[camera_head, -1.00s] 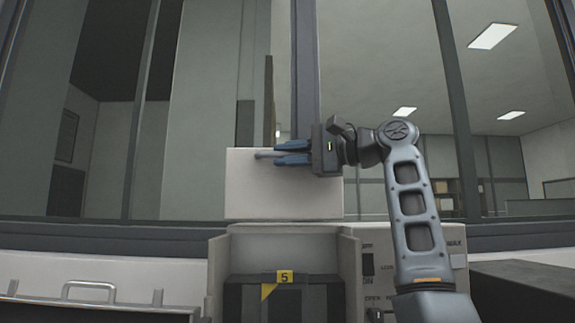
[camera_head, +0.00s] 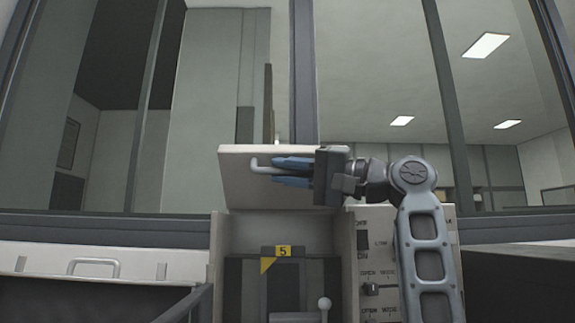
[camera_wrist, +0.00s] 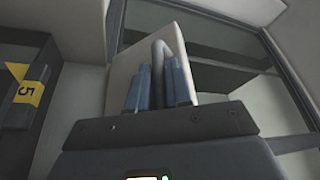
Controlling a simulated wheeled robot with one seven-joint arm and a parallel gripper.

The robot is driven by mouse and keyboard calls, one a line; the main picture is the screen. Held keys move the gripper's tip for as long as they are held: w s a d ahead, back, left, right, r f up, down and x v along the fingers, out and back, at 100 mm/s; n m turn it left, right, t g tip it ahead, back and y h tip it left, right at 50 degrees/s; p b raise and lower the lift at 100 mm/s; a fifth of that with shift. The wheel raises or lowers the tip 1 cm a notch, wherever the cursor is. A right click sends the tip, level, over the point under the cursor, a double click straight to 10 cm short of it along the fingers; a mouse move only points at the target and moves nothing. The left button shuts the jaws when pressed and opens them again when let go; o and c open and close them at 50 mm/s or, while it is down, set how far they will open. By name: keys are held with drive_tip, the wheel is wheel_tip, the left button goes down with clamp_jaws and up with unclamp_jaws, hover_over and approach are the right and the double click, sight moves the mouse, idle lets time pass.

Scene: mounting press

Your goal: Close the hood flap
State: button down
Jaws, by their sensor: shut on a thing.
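The hood flap (camera_head: 236,182) is a pale panel at the top of the press, tilted partly forward over the press opening. Its grey bar handle (camera_head: 257,165) sticks out at the left of my fingers. My gripper (camera_head: 287,172) has blue fingers and is shut on this handle, reaching in from the right. In the wrist view the flap (camera_wrist: 128,68) stands behind the fingers, and the curved handle (camera_wrist: 157,62) lies between them. The press housing (camera_head: 345,250) stands below with its front open. My gripper hides the flap's right part.
Inside the press is a dark unit with a yellow "5" label (camera_head: 283,252). A knobbed lever (camera_head: 324,304) stands low in front. A control panel (camera_head: 373,270) is at right, partly behind my arm. A white drawer-like front with a handle (camera_head: 94,265) is at left.

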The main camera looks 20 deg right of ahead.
drive_tip(key=shift+f, duration=0.5)
drive_tip(key=c, duration=1.1)
unclamp_jaws()
drive_tip(key=shift+s+d, duration=0.1)
drive_tip(key=b+v, duration=0.1)
drive_tip(key=v, duration=0.6)
drive_tip(key=shift+s+d, duration=0.2)
drive_tip(key=shift+d, duration=0.05)
drive_tip(key=shift+c, duration=0.4)
